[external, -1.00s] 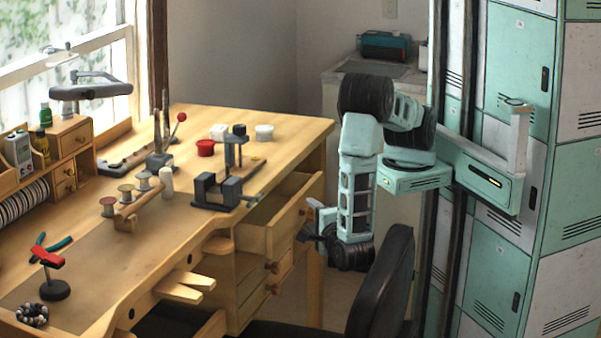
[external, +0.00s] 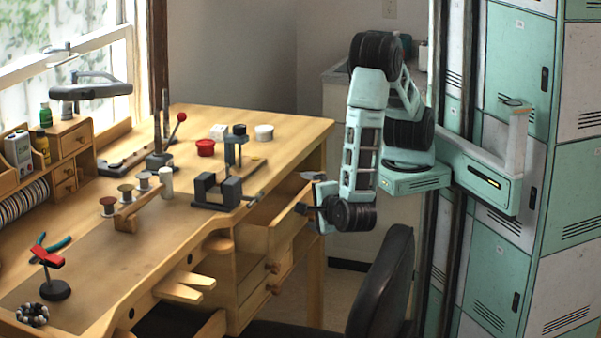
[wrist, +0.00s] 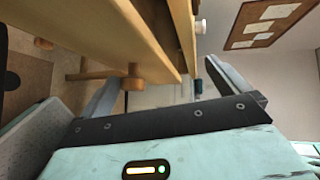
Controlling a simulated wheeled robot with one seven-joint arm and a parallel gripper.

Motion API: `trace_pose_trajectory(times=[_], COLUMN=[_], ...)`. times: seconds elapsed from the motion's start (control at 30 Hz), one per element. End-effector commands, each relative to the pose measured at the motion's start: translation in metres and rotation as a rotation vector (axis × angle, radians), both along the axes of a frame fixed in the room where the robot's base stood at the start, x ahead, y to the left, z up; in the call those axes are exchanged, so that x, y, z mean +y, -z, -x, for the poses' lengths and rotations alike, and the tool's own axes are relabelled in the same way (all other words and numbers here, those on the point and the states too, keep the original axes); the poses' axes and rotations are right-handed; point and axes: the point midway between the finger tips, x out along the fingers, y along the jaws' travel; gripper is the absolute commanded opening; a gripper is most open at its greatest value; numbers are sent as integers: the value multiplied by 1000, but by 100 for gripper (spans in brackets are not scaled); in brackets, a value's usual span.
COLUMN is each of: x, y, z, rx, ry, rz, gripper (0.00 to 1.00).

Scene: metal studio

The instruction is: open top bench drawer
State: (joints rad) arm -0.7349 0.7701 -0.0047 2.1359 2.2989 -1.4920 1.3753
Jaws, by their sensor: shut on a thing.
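The wooden workbench (external: 150,215) has its top drawer (external: 288,222) pulled out at the right end, with its inside showing. My gripper (external: 306,193) is at the outer end of this drawer, its fingers against the front's upper part. In the wrist view my gripper (wrist: 162,80) has its two fingers apart, with the wooden drawer (wrist: 90,40) reaching in between them. A round wooden knob (wrist: 133,80) shows beside the left finger. The exact contact is small and partly hidden in the external view.
Lower drawers with knobs (external: 272,267) are closed below. A black chair (external: 385,280) stands close in front of the bench, below my arm. Teal and white lockers (external: 500,250) are at the right. A vise (external: 217,192) and small tools sit on the benchtop.

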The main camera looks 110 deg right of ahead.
Motion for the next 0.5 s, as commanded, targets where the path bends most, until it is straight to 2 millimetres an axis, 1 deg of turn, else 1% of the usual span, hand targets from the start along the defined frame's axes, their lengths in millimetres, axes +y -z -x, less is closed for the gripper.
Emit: trace_pose_trajectory(times=[0.03, 0.07, 0.17, 0.37, 0.43, 0.47, 0.5], x=[-3, 2, 2, 14, 19, 21, 23], y=[-63, -9, -9, -8, -7, -7, -6], z=[1, -4, -3, -4, -3, -3, -2], rx=[-31, -14, -12, -13, -10, -10, -9], ry=[29, -5, -4, -5, -5, -5, -4], rz=[232, 0, 1, -1, 1, 1, 1], gripper=[82, 82, 82, 81, 70, 58, 51])
